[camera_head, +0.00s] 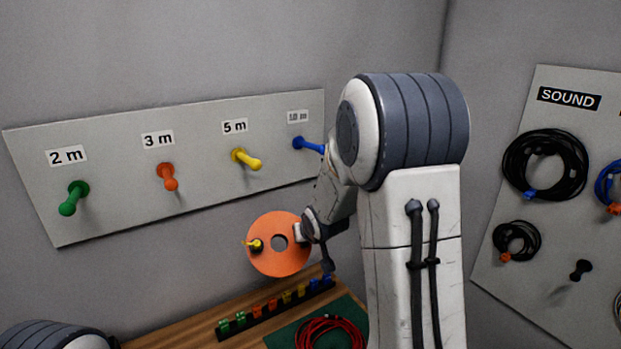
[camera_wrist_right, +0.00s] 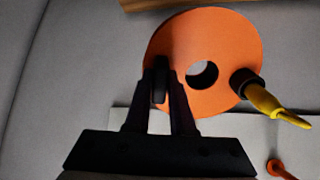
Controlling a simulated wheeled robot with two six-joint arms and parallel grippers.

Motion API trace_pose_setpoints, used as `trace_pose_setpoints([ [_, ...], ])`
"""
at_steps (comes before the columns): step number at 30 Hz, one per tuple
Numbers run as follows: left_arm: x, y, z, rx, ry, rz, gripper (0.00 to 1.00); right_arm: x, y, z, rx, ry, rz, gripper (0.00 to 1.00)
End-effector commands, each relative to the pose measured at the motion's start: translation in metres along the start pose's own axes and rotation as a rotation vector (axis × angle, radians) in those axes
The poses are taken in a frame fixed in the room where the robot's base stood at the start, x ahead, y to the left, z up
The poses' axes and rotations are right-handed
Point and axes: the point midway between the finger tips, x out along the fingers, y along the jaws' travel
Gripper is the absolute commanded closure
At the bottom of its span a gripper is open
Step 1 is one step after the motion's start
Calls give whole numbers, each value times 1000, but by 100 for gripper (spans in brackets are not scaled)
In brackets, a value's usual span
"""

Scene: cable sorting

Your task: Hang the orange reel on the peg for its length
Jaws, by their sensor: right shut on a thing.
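The orange reel (camera_head: 272,264) is a flat disc with a round centre hole. It hangs in the air below the label board, apart from every peg. A dark plug with a yellow end (camera_head: 250,244) sticks out from its face. My right gripper (camera_head: 303,233) is shut on the reel's rim. In the right wrist view the fingers (camera_wrist_right: 162,85) pinch the orange reel (camera_wrist_right: 215,40), with the yellow end (camera_wrist_right: 275,105) to their right. The pegs are green (camera_head: 75,197) under "2 m", orange (camera_head: 167,177) under "3 m", yellow (camera_head: 246,160) under "5 m" and blue (camera_head: 307,145) under "10 m".
The grey peg board (camera_head: 115,205) is on the wall. Below, a wooden table (camera_head: 192,334) holds a black strip with several coloured clips (camera_head: 262,309) and a green mat (camera_head: 283,340) with a coiled red cable (camera_head: 330,334). A "SOUND" board (camera_head: 520,110) with coiled cables is at right.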

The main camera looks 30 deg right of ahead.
Motion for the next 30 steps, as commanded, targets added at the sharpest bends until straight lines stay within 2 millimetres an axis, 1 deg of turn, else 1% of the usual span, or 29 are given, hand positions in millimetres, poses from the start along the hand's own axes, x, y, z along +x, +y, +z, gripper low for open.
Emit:
trace_pose_setpoints([
  [1, -3, 0, 0, 2, 0, 0, 100, -6, 5, -7, -3, 46, -4, 100],
  [5, -8, 1, 0, 6, 0, 0, 100, -20, 13, -24, -20, 180, -24, 100],
  [7, -11, 1, -1, 9, 0, 0, 100, -31, 18, -33, -30, 264, -38, 100],
  [11, -17, 1, -1, 14, 0, 0, 100, -58, 25, -54, -51, 438, -76, 100],
  [12, -19, 1, -1, 14, 0, 0, 100, -68, 26, -60, -57, 488, -90, 100],
  [14, -21, 2, -1, 13, 0, 0, 100, -82, 25, -69, -67, 559, -116, 100],
  [18, -27, 2, -2, -7, 0, 0, 100, -116, 16, -89, -94, 699, -189, 100],
  [21, -30, 2, -2, -18, 0, 0, 100, -134, 10, -97, -104, 760, -230, 100],
  [25, -30, 2, -2, -26, 0, 0, 100, -145, 6, -101, -112, 796, -258, 100],
  [30, -30, 2, -2, -28, 0, 0, 100, -143, 3, -104, -113, 801, -265, 100],
])
